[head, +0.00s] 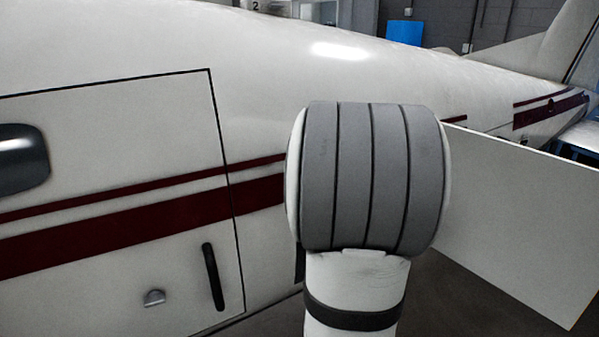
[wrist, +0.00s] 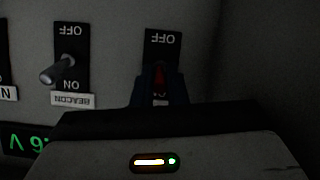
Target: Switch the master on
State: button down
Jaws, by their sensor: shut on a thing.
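In the wrist view a red-tipped switch lever (wrist: 159,77) stands on a dark plate (wrist: 162,47) marked OFF, upside down in the picture. My gripper (wrist: 159,88) is shut on this lever, with dark fingers on both sides of it. The fingers and gripper body hide the lower plate and any name label, so I cannot read whether it is the master. I cannot tell which way the lever leans. The head view does not show my gripper or the switch.
A beacon switch (wrist: 62,70) with a metal lever stands close left of my gripper, above a green display (wrist: 25,142). A grey wall (wrist: 255,60) is at right. The head view shows a white aircraft (head: 110,120) with a red stripe and a white panel (head: 520,220).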

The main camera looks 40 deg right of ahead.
jog(key=shift+r+g+p, duration=0.15)
jog(key=shift+g+p, duration=0.25)
jog(key=shift+p, duration=0.65)
jog(key=c, duration=1.5)
grip_release()
jog(key=shift+o, duration=0.2)
jog(key=p+v, duration=0.1)
jog(key=v, duration=0.6)
jog(key=shift+s+p, duration=0.3)
jog(key=shift+s, duration=0.05)
jog(key=shift+r, duration=0.1)
